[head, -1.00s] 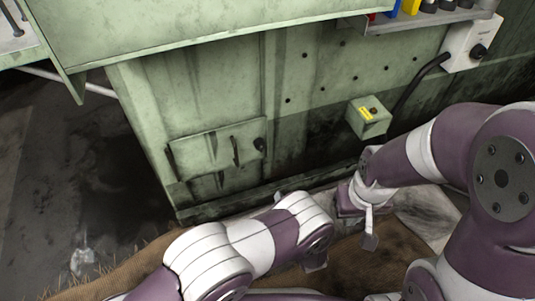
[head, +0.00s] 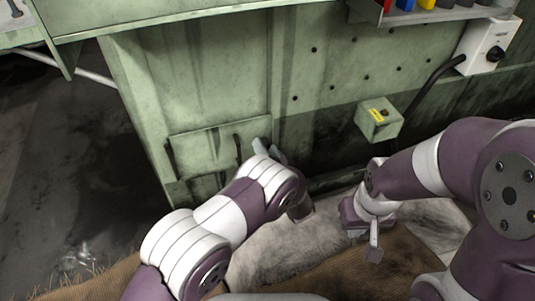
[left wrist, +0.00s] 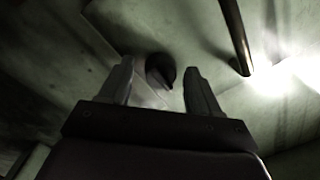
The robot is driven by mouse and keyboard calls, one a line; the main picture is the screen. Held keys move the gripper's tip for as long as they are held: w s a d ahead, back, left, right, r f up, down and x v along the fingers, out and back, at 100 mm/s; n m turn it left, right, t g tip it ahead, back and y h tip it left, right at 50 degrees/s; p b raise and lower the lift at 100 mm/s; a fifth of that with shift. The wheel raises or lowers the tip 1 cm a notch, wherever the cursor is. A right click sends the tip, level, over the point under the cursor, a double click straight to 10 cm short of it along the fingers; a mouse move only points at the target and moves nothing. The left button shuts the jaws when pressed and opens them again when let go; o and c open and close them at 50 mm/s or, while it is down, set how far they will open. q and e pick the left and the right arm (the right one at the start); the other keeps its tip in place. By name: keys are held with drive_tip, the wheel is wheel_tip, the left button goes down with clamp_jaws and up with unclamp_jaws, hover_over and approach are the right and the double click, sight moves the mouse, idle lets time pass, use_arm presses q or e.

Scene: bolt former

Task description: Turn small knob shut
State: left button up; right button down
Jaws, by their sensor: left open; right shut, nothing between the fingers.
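The small knob (left wrist: 161,71) is black and round, on the pale green panel, in the left wrist view. It appears between the two fingertips of my left gripper (left wrist: 157,78), which is open around its outline; I cannot tell how much depth separates them. In the head view my left gripper (head: 267,150) is up at the right side of the small hatch (head: 210,150), and its fingers and wrist hide the knob. My right gripper (head: 374,242) is shut and empty, low at the right, well away from the knob.
A dark bar handle (left wrist: 236,35) stands beside the knob, close to the left gripper; it also shows in the head view (head: 238,148). A green box with a yellow label (head: 379,119) and a black cable (head: 425,88) are at the right. A shelf (head: 440,14) juts out above.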

use_arm(q)
drive_tip(key=c, duration=1)
drive_tip(key=shift+c, duration=0.2)
drive_tip(key=shift+r+n, duration=0.1)
drive_tip(key=shift+n, duration=0.2)
drive_tip(key=n+p, duration=0.4)
drive_tip(key=n, duration=0.4)
drive_tip(key=shift+r+h, duration=0.1)
drive_tip(key=shift+h, duration=0.3)
drive_tip(key=shift+n+h+p, duration=0.5)
drive_tip(key=shift+n+p, duration=0.35)
drive_tip(key=shift+n, duration=3.25)
